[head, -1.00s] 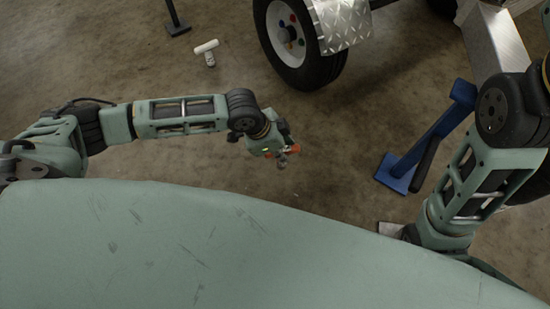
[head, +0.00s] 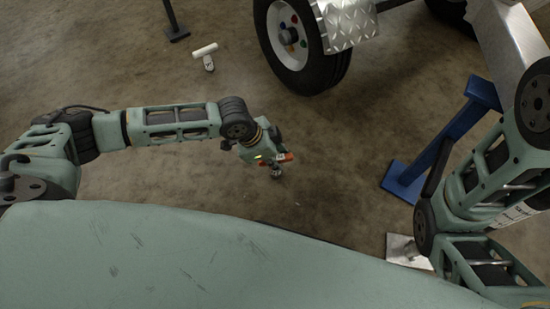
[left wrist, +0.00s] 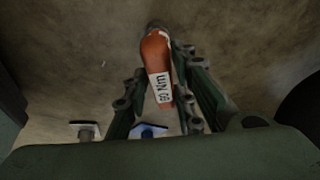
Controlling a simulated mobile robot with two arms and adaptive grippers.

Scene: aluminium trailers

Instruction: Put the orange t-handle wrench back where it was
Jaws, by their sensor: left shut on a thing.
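The orange t-handle wrench shows as an orange bar (head: 284,158) at my left gripper in the head view. In the left wrist view its orange handle (left wrist: 157,58) has a white label and lies between the fingers. My left gripper (head: 276,168) is shut on it and holds it in front of my body; it also shows in the left wrist view (left wrist: 156,92). The wrench's shaft is not clear in the wrist view. My right arm is at the right of the head view, and its gripper is out of view.
A trailer wheel (head: 296,40) under a tread-plate fender is at the top. A blue stand (head: 440,143) and a pale plate (head: 402,250) are at the right. The middle floor is clear.

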